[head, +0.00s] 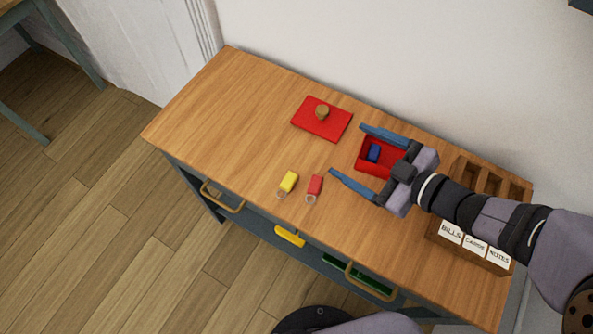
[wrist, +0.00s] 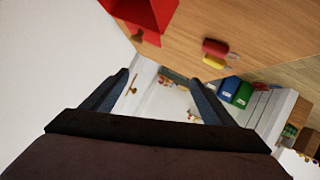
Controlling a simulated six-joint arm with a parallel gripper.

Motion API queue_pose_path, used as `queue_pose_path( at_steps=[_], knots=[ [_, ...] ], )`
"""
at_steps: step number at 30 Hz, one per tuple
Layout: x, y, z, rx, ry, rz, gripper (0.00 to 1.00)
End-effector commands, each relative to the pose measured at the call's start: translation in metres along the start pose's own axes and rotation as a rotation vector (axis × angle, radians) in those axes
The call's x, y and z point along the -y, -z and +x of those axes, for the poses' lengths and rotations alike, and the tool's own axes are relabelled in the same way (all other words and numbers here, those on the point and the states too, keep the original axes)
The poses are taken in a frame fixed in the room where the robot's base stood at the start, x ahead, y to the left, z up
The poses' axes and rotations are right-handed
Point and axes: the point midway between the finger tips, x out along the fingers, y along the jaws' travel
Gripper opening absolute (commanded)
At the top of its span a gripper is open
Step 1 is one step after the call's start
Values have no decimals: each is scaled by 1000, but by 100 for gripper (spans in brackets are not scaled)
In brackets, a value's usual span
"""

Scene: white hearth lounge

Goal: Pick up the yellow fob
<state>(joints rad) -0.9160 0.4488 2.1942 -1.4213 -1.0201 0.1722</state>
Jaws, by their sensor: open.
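The yellow fob (head: 289,181) lies on the wooden tabletop, left of a red fob (head: 315,186), with a small gap between them. Both fobs have a ring at their near end. In the wrist view the yellow fob (wrist: 214,62) shows just below the red fob (wrist: 214,47), right of the picture's middle. My gripper (head: 347,149) is open with nothing between its fingers. In the head view its fingertips are up and to the right of the yellow fob, apart from it. In the wrist view the open fingers (wrist: 160,78) point past the table.
A red open box (head: 364,166) holding a blue fob (head: 374,152) lies under my gripper. A red lid (head: 309,126) with a wooden knob lies behind the fobs. A wooden organizer (head: 440,240) labelled BILLS, CARDS, NOTES stands at right. The tabletop's left end is clear.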

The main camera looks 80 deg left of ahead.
Motion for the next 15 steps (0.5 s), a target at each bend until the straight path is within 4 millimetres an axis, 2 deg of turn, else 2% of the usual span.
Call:
queue_pose_path(
  at_steps=[1, 3, 6, 10, 15],
  knots=[
    [27, -16, 14, -19, 53, 44, 79],
    [53, -20, 22, -38, 117, 105, 79],
    [81, -23, 29, -55, 187, 173, 79],
    [102, -25, 32, -65, 244, 226, 79],
    [111, -24, 33, -69, 271, 251, 79]
  ],
)
